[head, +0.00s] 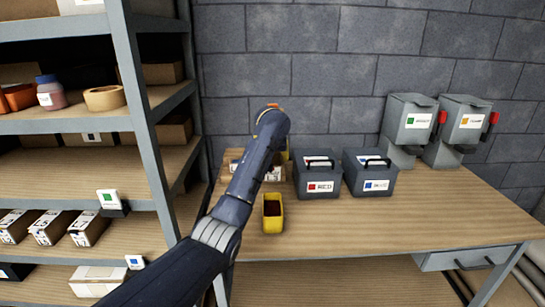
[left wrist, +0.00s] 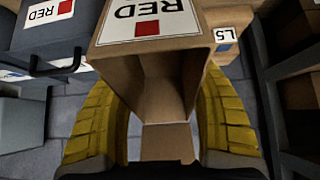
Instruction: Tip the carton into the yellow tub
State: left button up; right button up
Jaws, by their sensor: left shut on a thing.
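A small open cardboard carton (left wrist: 168,85) with a white label reading RED and a red square sits between the yellow fingers of my left gripper (left wrist: 155,90), which is shut on it. Its open end and flap face the wrist camera, and I see bare brown walls inside. In the head view my left arm hides most of that gripper and I cannot make out the carton clearly. The yellow tub (head: 273,225) stands on the bench in front of the arm, with a dark inside whose contents I cannot tell. My right gripper is not in view.
Two grey bins with handles, one labelled RED (head: 318,190), the other with a blue label (head: 370,184), stand right of the arm. Two grey dispensers (head: 408,125) stand at the back right. A loaded shelf unit (head: 150,125) stands left. The bench (head: 400,220) is clear at front right.

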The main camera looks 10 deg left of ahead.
pick_arm(q)
jog(key=shift+w+a+g+h, duration=0.1)
jog(key=shift+w+g+h, duration=0.05)
jog(key=shift+g, duration=0.65)
jog(key=shift+w+g+h, duration=0.1)
jog(key=shift+g+h, duration=0.05)
jog(key=shift+g, duration=0.65)
